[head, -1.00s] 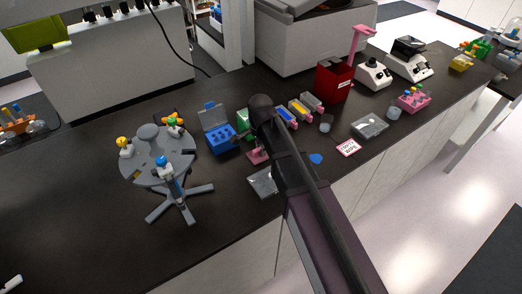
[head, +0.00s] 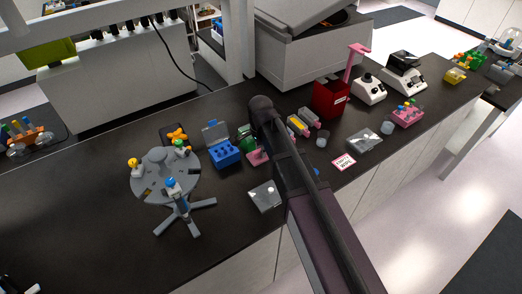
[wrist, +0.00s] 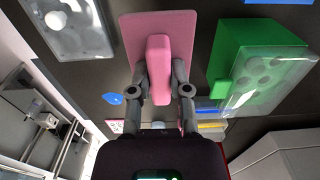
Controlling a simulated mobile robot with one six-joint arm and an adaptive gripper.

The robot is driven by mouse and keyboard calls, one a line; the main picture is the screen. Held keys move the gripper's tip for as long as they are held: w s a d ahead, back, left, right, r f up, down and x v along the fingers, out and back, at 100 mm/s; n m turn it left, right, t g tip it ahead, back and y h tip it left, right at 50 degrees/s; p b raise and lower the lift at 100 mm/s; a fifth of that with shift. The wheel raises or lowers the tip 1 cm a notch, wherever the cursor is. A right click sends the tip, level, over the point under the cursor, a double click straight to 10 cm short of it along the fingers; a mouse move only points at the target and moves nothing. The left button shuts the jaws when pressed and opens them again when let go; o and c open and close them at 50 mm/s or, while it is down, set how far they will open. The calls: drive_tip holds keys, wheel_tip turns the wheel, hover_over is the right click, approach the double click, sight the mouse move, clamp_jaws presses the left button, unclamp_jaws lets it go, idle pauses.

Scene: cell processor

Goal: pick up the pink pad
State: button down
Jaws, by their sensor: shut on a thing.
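The pink pad (wrist: 181,30) shows in the wrist view as a flat pink plate with a raised pink handle. My gripper (wrist: 160,72) is shut on that handle, one finger on each side. In the head view part of the pink pad (head: 257,158) shows just left of my arm's dark end, between the blue rack and the clear-lidded box. My fingers are hidden behind the arm there. How far the pad is above the bench cannot be told.
Near the pad are a green box (wrist: 252,60) with a clear lid, a blue rack (head: 224,152) and a clear-lidded box (head: 264,196). A grey carousel (head: 152,187) stands left, a red bin (head: 330,98) right. The bench's front left is mostly clear.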

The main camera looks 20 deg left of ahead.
drive_tip(key=shift+r+p, duration=0.8)
drive_tip(key=shift+r, duration=0.3)
idle(0.8)
drive_tip(key=shift+f+b, duration=1.05)
drive_tip(key=shift+s, duration=0.15)
